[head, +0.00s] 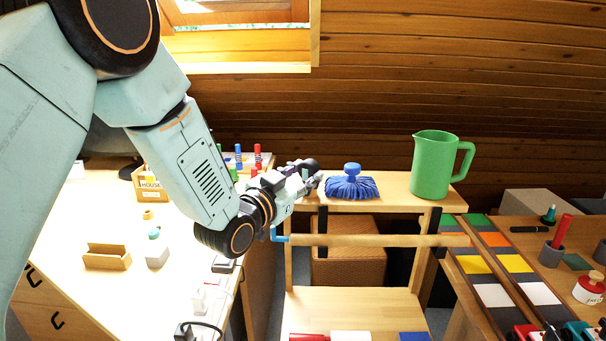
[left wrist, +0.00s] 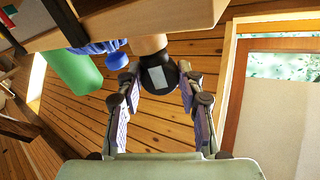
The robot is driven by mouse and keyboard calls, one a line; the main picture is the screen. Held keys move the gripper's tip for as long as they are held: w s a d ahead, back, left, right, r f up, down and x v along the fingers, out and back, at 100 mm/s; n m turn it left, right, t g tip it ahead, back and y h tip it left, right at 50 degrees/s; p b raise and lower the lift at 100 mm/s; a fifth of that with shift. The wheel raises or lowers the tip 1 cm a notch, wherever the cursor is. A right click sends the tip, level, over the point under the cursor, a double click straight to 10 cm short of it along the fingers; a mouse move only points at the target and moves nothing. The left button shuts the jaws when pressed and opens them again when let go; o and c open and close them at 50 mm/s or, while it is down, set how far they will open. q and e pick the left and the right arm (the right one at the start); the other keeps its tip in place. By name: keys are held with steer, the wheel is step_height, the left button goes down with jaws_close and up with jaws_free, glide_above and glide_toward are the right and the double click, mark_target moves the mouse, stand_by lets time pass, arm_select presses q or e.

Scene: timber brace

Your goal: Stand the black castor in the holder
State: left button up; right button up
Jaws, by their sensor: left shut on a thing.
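My left gripper (head: 309,174) is at the left end of the wooden shelf top, left of the blue brush. In the left wrist view my left gripper (left wrist: 161,80) is shut on the black castor (left wrist: 158,82), a dark rounded thing with a pale grey patch. The castor also shows as a dark shape at the fingertips in the head view (head: 309,164). A tan round piece (left wrist: 150,45) shows just beyond it; I cannot tell whether they touch. I cannot make out for certain which thing is the holder. My right gripper is not in view.
A blue brush (head: 352,184) and a green jug (head: 432,165) stand on the shelf top (head: 395,190). A wooden bar (head: 385,241) crosses below it. A cluttered table (head: 110,225) is at left, and a bench with coloured squares (head: 490,264) at right.

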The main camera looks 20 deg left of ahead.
arm_select(q)
steer(key=shift+f, duration=0.1)
steer(key=o, duration=1.2)
steer(key=shift+o, duration=0.2)
steer(key=v, duration=1.2)
steer(key=shift+f, duration=0.1)
